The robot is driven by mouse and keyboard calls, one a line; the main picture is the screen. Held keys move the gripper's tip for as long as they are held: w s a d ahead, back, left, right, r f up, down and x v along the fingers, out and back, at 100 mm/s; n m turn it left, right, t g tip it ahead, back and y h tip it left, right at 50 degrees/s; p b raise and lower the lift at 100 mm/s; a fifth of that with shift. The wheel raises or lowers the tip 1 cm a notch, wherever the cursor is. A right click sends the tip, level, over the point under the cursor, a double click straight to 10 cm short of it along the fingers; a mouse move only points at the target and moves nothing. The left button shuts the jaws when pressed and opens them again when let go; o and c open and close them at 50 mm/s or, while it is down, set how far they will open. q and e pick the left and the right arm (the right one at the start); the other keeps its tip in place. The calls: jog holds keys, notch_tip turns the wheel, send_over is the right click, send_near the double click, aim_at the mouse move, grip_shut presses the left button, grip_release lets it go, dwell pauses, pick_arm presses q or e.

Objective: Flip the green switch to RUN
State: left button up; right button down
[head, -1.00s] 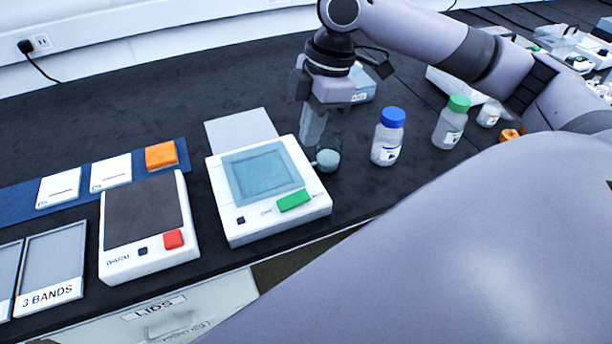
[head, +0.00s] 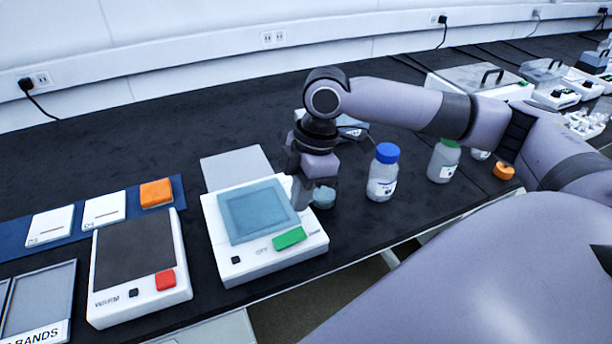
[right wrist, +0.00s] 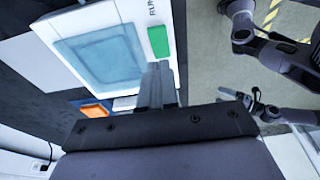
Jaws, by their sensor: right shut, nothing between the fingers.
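The green switch (head: 289,238) is on the front right of a white device with a blue-grey top panel (head: 258,210). An OFF label is at its left and a partly hidden label at its right. The switch also shows in the right wrist view (right wrist: 158,41), with RUN lettering beside it. I cannot tell which way it is tipped. My right gripper (head: 302,196) is shut and empty, pointing down over the device's right side, behind the switch. Its fingertips (right wrist: 158,72) look close to the switch; contact is unclear. My left gripper is not identifiable in the head view.
A white device with a red switch (head: 165,280) stands at left. A blue-capped bottle (head: 383,172) and a green-capped bottle (head: 443,160) stand right of the gripper. Dark arm parts (right wrist: 275,55) show in the wrist view.

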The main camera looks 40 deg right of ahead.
aim_at(300, 233)
jog(key=x, duration=0.3)
jog(key=d+x, duration=0.1)
jog(key=x, duration=0.2)
jog(key=shift+s+d+f, duration=0.15)
jog(key=shift+s+f, duration=0.05)
jog(key=shift+f, duration=0.05)
jog(key=shift+s+d+f+y, duration=0.15)
jog(key=shift+d+f+y, duration=0.2)
jog(key=shift+f+y, duration=0.35)
jog(key=shift+a+r, duration=0.1)
jog(key=shift+r, duration=0.05)
jog(key=shift+a+r+p, duration=0.3)
jog(key=shift+a+p, duration=0.05)
jog(key=shift+p, duration=0.4)
jog(key=shift+w+a+r+p, duration=0.1)
jog(key=shift+w+a+p, duration=0.15)
jog(key=shift+a+p, duration=0.1)
